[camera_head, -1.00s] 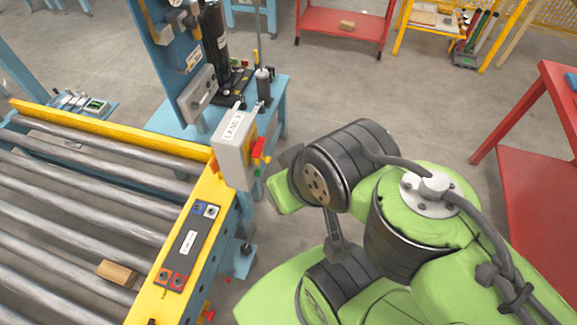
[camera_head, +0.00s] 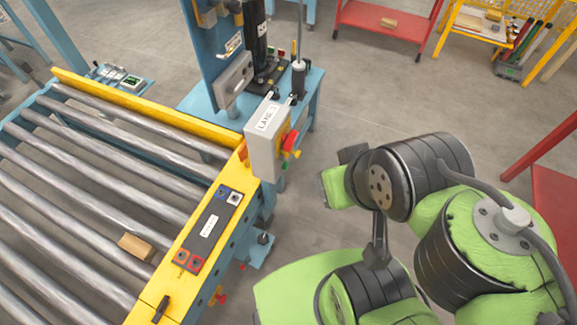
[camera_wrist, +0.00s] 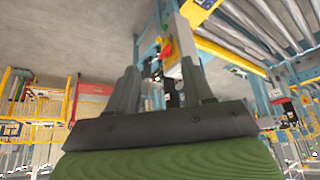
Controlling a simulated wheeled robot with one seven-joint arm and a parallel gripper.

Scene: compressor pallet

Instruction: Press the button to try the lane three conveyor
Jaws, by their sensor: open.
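A grey control box (camera_head: 264,146) with a label that reads "LANE" and a blurred mark stands at the far right corner of the roller conveyor. Its right side is yellow and carries a red knob (camera_head: 290,141) with small green and yellow parts near it. The box's red and yellow parts (camera_wrist: 167,47) also show in the wrist view, beyond the fingers. My gripper (camera_wrist: 163,84) is open and empty, its two dark fingers apart. In the head view my wrist is right of the box with a clear gap, and the fingers are hidden.
The roller conveyor (camera_head: 110,192) has a yellow rail with a dark panel (camera_head: 208,228) of square buttons. A blue stand (camera_head: 310,95) is behind the box. A red table (camera_head: 552,205) is at right. Open floor lies between.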

